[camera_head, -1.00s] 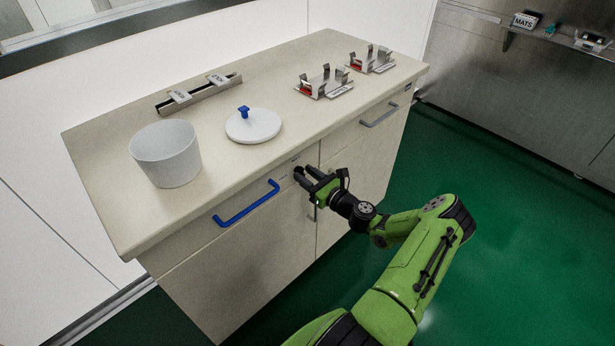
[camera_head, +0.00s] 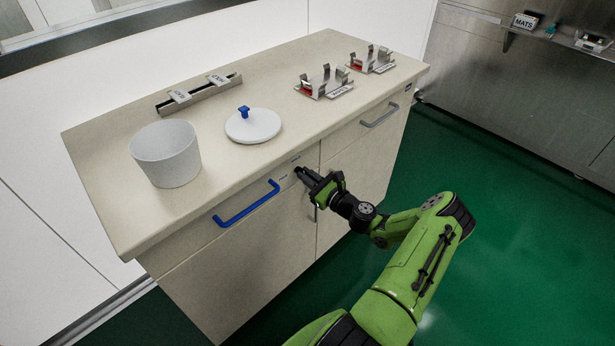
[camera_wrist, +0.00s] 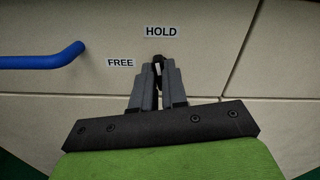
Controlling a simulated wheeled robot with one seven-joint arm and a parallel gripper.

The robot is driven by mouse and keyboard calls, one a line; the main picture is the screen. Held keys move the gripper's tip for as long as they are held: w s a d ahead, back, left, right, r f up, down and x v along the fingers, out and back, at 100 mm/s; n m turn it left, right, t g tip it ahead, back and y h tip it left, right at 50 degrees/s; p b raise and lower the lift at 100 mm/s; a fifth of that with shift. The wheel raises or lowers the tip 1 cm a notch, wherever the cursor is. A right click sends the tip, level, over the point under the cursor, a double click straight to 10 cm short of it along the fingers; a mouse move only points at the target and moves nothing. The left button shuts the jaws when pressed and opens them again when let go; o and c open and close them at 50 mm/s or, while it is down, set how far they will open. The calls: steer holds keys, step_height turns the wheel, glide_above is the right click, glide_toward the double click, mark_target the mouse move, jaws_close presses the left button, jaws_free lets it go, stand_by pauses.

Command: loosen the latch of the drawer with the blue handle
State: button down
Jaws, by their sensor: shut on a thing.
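The drawer (camera_head: 204,240) with the blue handle (camera_head: 246,207) is at the cabinet's upper left, and its front looks closed. The blue handle also shows at the left of the wrist view (camera_wrist: 40,60). My gripper (camera_head: 300,172) is at the drawer front, to the right of the handle. In the wrist view my gripper (camera_wrist: 158,70) is shut on the small latch (camera_wrist: 158,67), mostly hidden between the fingertips. The latch sits just below the HOLD label (camera_wrist: 161,31). The FREE label (camera_wrist: 121,63) is to the left of the fingertips.
On the cabinet top (camera_head: 235,165) are a white tub (camera_head: 166,153), a white lid (camera_head: 253,126) with a blue knob, and metal holders (camera_head: 325,83). A second drawer with a grey handle (camera_head: 380,115) is to the right. Green floor is open at the right.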

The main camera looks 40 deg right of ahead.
steer(key=shift+a+f+n+b, duration=0.15)
steer(key=shift+n+b, duration=1.1)
steer(key=shift+n, duration=2.3)
steer(key=shift+f+n+b, duration=0.1)
steer(key=shift+n+b, duration=1.15)
steer(key=shift+n, duration=2.3)
steer(key=c, duration=1.2)
jaws_free()
steer(key=shift+o, duration=0.2)
steer(key=shift+s, duration=0.1)
